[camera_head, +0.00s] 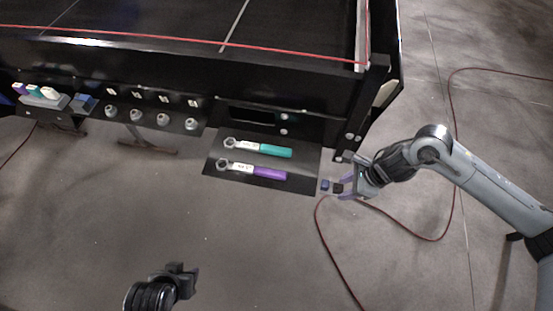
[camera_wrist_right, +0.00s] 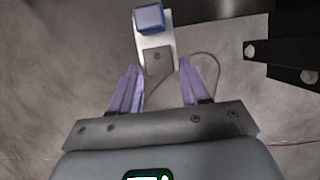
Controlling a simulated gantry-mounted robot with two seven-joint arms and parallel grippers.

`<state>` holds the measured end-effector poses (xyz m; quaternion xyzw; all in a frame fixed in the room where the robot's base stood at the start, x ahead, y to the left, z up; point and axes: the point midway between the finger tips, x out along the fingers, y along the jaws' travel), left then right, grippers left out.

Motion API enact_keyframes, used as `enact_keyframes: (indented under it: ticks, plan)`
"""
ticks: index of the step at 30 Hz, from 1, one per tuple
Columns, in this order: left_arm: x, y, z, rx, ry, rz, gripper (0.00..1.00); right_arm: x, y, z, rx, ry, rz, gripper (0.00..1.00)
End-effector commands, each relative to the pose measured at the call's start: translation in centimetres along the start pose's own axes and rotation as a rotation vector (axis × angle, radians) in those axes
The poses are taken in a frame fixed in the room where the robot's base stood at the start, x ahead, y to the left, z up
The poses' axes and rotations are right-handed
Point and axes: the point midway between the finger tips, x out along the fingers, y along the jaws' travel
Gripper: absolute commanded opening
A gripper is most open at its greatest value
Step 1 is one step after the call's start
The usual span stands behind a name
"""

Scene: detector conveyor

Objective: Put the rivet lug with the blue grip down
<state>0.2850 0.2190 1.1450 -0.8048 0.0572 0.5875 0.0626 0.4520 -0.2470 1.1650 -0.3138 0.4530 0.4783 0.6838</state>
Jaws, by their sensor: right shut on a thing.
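The rivet lug with the blue grip (camera_head: 325,185) is at the right end of the dark shelf in the head view. In the right wrist view the lug (camera_wrist_right: 151,19) shows as a white plate with a blue block at its far end and a grey square nearer me. My right gripper (camera_head: 347,188) is shut on the lug, with its purple fingers towards the near end of the plate. The exact contact is hard to make out. My left gripper (camera_head: 181,270) is at the bottom of the head view, away from the shelf; its jaw opening is unclear.
The shelf (camera_head: 221,179) holds a teal-handled wrench (camera_head: 262,150) and a purple-handled wrench (camera_head: 268,173). A panel (camera_head: 152,113) with several round knobs and a blue block (camera_head: 85,102) are to the left. A red cable (camera_head: 334,250) lies on the floor.

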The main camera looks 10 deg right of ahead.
Motion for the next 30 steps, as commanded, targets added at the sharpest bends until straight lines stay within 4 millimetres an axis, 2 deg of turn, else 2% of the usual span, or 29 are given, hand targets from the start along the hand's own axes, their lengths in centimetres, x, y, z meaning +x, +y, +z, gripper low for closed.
enact_keyframes:
  ticks: [3,8,21,30]
  plan:
    - [0.1,-0.2,0.1,0.005,-0.003,-0.005,0.38,0.5,0.4,-0.4,0.0,-0.001,-0.002,0.11]
    - [-0.5,-0.2,0.0,0.006,-0.003,-0.006,0.38,1.6,-0.2,0.3,0.002,-0.005,-0.002,0.11]
    - [-2.9,-0.1,-1.0,-0.003,0.002,0.001,0.38,8.7,-4.6,4.6,0.002,-0.002,-0.001,0.11]
    - [-3.2,0.0,-1.1,-0.007,0.003,0.004,0.38,10.7,-6.0,5.6,0.001,-0.002,-0.004,0.11]
